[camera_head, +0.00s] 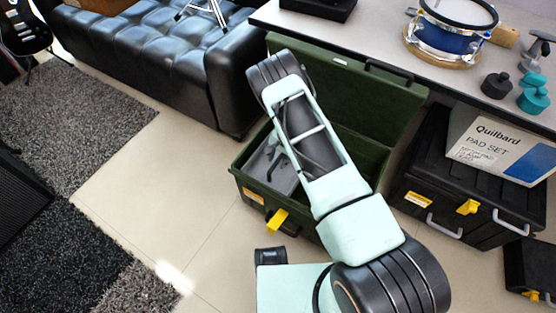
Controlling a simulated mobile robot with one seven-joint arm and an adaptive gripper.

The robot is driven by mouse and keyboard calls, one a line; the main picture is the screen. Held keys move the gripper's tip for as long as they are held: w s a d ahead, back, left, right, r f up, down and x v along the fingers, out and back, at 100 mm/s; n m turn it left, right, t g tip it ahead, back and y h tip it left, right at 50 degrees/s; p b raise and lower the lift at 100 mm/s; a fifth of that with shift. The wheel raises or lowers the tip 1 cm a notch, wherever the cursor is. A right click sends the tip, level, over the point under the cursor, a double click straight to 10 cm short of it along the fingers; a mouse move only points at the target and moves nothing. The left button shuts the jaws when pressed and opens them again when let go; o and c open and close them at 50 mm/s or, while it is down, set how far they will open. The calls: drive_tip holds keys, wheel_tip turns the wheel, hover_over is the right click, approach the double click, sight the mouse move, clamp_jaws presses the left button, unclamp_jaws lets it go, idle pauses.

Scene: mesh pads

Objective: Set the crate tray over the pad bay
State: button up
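A dark green crate (243,182) stands open on the floor, its lid (345,85) tipped back against the table. A grey tray-like piece (263,168) sits in the left part of the crate; it appears to be the crate tray. My arm crosses over the crate and hides much of its inside. I cannot make out the pad bay or any pads. My gripper's fingers are hidden behind my pale green arm link, so I cannot tell whether they hold the tray, nor whether the tray rests or hangs.
A black case (418,170) with yellow latches stands right of the crate, carrying a Quilbard pad set box (500,148). The grey table (420,70) behind bears a blue drum (455,32). A black sofa (150,60) stands at back left. Tiled floor (185,165) left is clear.

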drive_tip(key=shift+c, duration=0.5)
clamp_jaws()
